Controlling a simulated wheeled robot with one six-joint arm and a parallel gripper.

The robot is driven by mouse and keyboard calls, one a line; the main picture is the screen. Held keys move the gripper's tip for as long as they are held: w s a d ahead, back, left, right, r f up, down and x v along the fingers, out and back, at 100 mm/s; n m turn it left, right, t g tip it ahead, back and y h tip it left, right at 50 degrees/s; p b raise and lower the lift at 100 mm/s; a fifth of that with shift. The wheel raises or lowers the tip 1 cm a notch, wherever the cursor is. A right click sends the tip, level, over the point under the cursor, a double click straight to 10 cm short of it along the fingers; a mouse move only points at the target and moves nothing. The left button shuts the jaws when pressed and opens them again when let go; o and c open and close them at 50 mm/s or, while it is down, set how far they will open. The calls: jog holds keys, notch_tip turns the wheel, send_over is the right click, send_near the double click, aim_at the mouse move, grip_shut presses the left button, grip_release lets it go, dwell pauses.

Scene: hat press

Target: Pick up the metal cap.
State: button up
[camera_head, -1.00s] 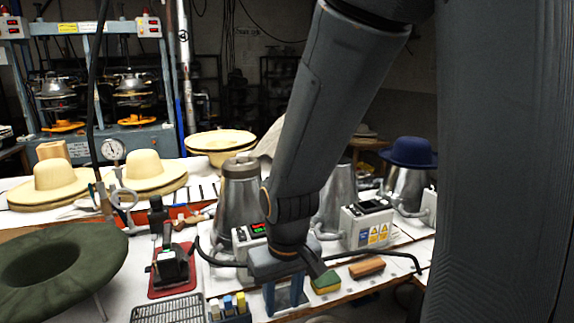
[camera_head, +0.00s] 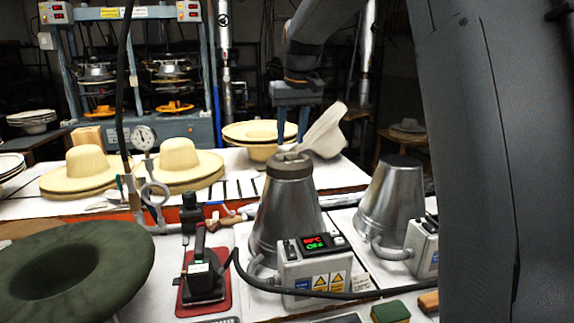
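The metal cap (camera_head: 289,168) is a dull grey-brown round lid with a raised grip on top. It sits on the narrow top of the cone-shaped metal steamer (camera_head: 284,212) in the middle. My gripper (camera_head: 292,138) hangs from the arm at the top of the picture, pointing down. Its two fingers are apart with nothing seen between them. In the picture the fingertips are just above the cap; their distance in depth is hard to tell.
A control box (camera_head: 314,268) with a display stands before the steamer. A second metal cone (camera_head: 391,198) is to the right. A green felt hat (camera_head: 115,262) lies front left.

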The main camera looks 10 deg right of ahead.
aim_at(290, 158)
jog(key=shift+d+p+x, duration=0.15)
jog(key=shift+p+x, duration=0.55)
jog(key=shift+x, duration=1.15)
jog(key=shift+d+p+x, duration=0.2)
jog(key=shift+p+x, duration=0.45)
jog(key=shift+x, duration=1.25)
jog(key=shift+s, duration=0.1)
grip_shut()
jog(key=shift+r, duration=0.2)
